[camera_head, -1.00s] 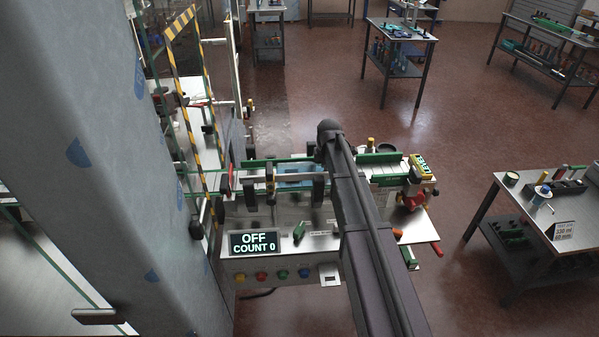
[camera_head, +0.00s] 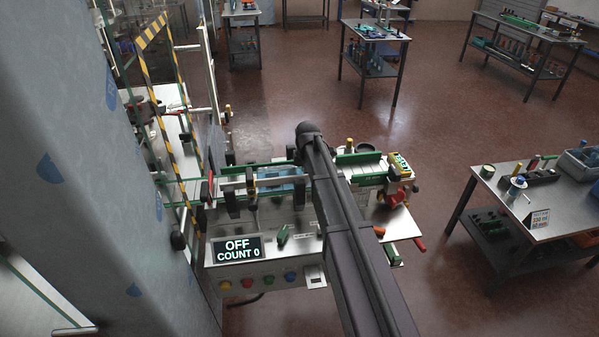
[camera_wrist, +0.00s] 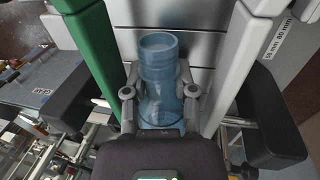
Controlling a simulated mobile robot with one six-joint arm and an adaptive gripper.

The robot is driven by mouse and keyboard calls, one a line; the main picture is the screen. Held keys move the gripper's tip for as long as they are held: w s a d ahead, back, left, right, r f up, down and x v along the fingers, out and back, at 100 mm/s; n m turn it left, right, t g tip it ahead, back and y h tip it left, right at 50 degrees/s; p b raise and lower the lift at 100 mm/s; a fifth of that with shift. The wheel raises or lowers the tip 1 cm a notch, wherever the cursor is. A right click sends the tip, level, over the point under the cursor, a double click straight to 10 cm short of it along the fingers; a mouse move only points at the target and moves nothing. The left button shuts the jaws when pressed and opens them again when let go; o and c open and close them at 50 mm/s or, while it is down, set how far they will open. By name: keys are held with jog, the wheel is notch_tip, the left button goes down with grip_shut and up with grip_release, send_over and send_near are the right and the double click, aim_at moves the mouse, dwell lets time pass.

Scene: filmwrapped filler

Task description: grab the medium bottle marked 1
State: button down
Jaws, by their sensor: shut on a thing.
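A translucent blue bottle (camera_wrist: 160,72) stands in the middle of the wrist view, with its open mouth toward the top of the picture. My gripper (camera_wrist: 160,92) is shut on it, one finger against each side of the body. No number mark shows on the part of the bottle that I can see; its lower part is hidden behind my gripper body. In the head view my arm crosses the machine and hides the gripper and the bottle.
A green rail (camera_wrist: 88,45) stands left of the bottle and a pale grey rail (camera_wrist: 234,60) right of it. The machine's display (camera_head: 237,248) reads OFF, COUNT 0. A metal table (camera_head: 545,205) with tools stands at the right. Red floor (camera_head: 440,120) is open between the tables.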

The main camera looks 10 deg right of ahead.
jog(key=shift+r+p, duration=4.85)
jog(key=shift+r, duration=0.25)
